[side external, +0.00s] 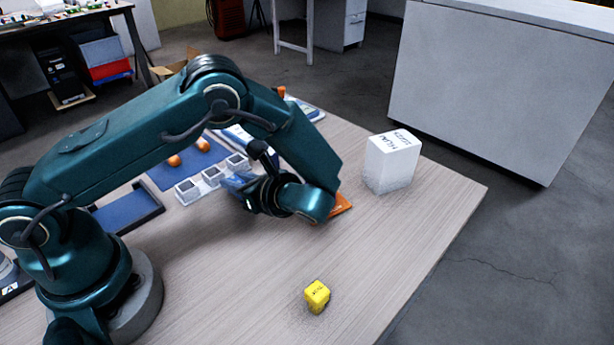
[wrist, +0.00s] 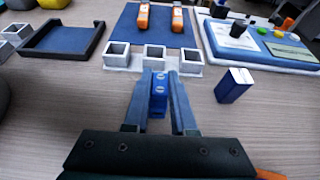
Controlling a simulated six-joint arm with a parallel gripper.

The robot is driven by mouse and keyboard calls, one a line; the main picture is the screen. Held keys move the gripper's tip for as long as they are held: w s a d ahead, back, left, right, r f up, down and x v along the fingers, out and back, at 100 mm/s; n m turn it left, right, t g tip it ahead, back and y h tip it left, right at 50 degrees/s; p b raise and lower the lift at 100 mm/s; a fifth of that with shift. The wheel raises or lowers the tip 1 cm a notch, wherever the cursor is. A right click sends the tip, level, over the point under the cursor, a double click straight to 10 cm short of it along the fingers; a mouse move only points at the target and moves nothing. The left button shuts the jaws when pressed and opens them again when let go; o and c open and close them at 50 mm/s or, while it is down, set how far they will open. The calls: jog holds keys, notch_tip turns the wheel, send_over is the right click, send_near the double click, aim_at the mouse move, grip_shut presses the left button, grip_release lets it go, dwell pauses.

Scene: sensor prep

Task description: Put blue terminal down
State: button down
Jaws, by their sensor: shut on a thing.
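The blue terminal (wrist: 158,92), a small blue block with two round screw-like spots, sits between the fingers of my gripper (wrist: 158,84) in the wrist view. The gripper is shut on it. It is just in front of the middle cup of a row of white square cups (wrist: 154,67); I cannot tell whether it touches the table. In the side view my gripper (side external: 236,182) is low, beside the white cups (side external: 211,180), and the terminal cannot be made out there.
A blue block with a white top (wrist: 234,86) stands right of the gripper. Behind are a blue mat (wrist: 125,32) with orange parts, a dark tray (wrist: 62,53) and a blue-edged panel (wrist: 262,56). A yellow block (side external: 317,296) and a white box (side external: 390,163) stand on the table.

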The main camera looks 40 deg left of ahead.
jog(key=shift+f, duration=0.15)
jog(key=c, duration=0.7)
grip_release()
jog(key=shift+c, duration=0.2)
